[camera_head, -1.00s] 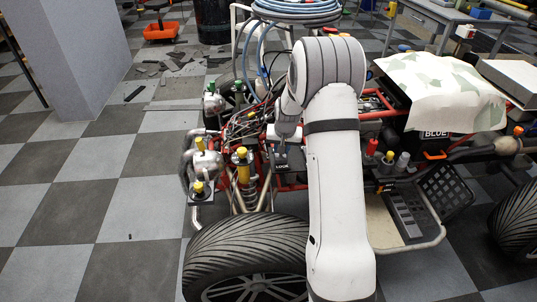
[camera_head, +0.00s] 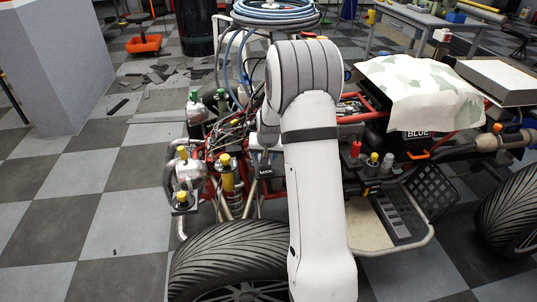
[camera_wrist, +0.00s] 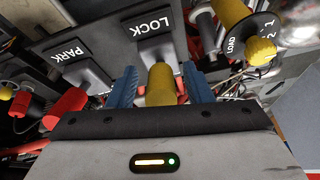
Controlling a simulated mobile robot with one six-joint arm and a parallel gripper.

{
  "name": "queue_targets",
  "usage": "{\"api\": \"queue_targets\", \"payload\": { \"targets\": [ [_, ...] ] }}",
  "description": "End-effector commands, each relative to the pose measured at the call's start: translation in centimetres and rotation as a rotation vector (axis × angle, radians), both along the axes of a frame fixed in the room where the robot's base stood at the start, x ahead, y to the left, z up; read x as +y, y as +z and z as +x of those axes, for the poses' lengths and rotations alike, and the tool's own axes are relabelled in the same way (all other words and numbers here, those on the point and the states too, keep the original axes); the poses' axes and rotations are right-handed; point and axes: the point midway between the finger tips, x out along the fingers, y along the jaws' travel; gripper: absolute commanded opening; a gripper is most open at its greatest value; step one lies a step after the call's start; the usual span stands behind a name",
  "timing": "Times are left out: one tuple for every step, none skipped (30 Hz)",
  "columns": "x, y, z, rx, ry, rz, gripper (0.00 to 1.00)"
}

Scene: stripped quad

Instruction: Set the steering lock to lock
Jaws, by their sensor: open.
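The steering lock is a black plate with white LOCK lettering (camera_wrist: 150,27) in the wrist view. A lever with a yellow grip (camera_wrist: 160,85) stands out from it towards my camera. My gripper (camera_wrist: 161,88) is open, with one blue finger on each side of the yellow grip. I cannot tell whether either finger touches it. In the head view the LOCK plate (camera_head: 265,171) shows just left of my white arm.
A PARK plate (camera_wrist: 75,55) with a red-gripped lever (camera_wrist: 66,104) is close on the left in the wrist view. A LOAD knob with a yellow end (camera_wrist: 258,50) is close on the right. A front tyre (camera_head: 230,262) lies below my arm. Cables and red frame tubes surround the plate.

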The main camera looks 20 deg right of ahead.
Motion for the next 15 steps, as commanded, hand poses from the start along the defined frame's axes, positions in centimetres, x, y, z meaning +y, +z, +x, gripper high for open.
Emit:
{"api": "queue_targets", "payload": {
  "targets": [
    [0.0,0.0,0.0,0.000,0.000,0.000,0.46],
    [0.0,0.0,0.0,0.000,0.000,0.000,0.46],
    [0.0,0.1,0.0,0.000,0.000,0.000,0.46],
    [0.0,0.3,-0.1,-0.001,0.000,0.000,0.46],
    [0.0,0.5,-0.1,-0.002,0.000,-0.001,0.46],
    [0.0,0.9,-0.3,-0.003,0.000,0.000,0.46],
    [0.1,1.3,-0.4,-0.003,0.000,0.000,0.46],
    [0.1,1.8,-0.6,-0.003,0.000,0.000,0.46],
    [0.2,2.4,-0.9,-0.003,0.000,0.000,0.46],
    [0.2,2.9,-1.1,-0.003,0.000,0.000,0.46],
    [0.3,3.4,-1.3,-0.003,0.000,0.000,0.46],
    [0.3,4.1,-1.6,-0.004,0.000,-0.001,0.46],
    [0.4,4.6,-1.8,-0.003,0.000,0.000,0.46],
    [0.4,5.0,-2.0,-0.003,0.000,-0.001,0.46],
    [0.4,5.6,-2.2,-0.003,0.000,0.000,0.46]
  ]
}}
